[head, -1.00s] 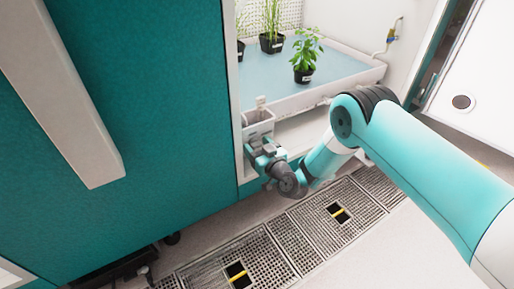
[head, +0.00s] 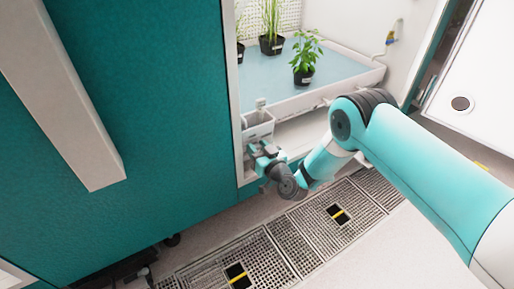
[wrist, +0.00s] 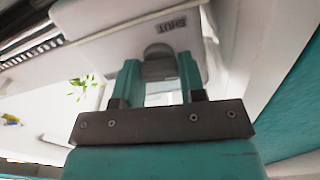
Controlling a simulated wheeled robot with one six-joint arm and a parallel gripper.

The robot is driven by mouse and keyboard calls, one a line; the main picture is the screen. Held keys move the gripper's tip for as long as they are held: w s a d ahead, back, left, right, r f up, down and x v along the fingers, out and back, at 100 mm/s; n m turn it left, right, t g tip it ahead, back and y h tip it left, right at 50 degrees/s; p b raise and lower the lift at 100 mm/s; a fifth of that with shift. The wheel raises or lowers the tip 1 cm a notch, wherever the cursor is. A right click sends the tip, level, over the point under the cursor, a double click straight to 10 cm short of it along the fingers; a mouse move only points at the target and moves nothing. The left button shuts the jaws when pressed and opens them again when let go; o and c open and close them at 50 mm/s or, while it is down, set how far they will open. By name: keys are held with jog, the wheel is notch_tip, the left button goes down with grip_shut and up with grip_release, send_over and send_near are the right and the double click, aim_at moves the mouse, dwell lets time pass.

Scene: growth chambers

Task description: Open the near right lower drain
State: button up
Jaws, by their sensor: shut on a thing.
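The drain shows in the wrist view as a grey handle (wrist: 158,66) on a pale body. The word SHUT (wrist: 172,24) is printed on the pale face beside it. My gripper (wrist: 159,80) has its two teal fingers on either side of the handle and is shut on it. In the head view my gripper (head: 262,153) is at the lower front left corner of the open chamber, just below a small pale open-topped box (head: 257,125). My gripper and wrist hide the handle there.
A pale tray (head: 330,88) with several potted plants (head: 304,66) stands inside the chamber, above my gripper. A teal panel (head: 150,130) with a long pale bar is close on the left. Floor gratings (head: 300,232) lie below. An open white door (head: 475,85) is at right.

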jog(key=m+p, duration=0.1)
jog(key=m, duration=0.7)
jog(key=shift+p, duration=0.35)
jog(key=m, duration=0.4)
jog(key=shift+f, duration=0.15)
jog(key=shift+m, duration=2.2)
jog(key=o, duration=0.9)
jog(key=shift+d, duration=0.15)
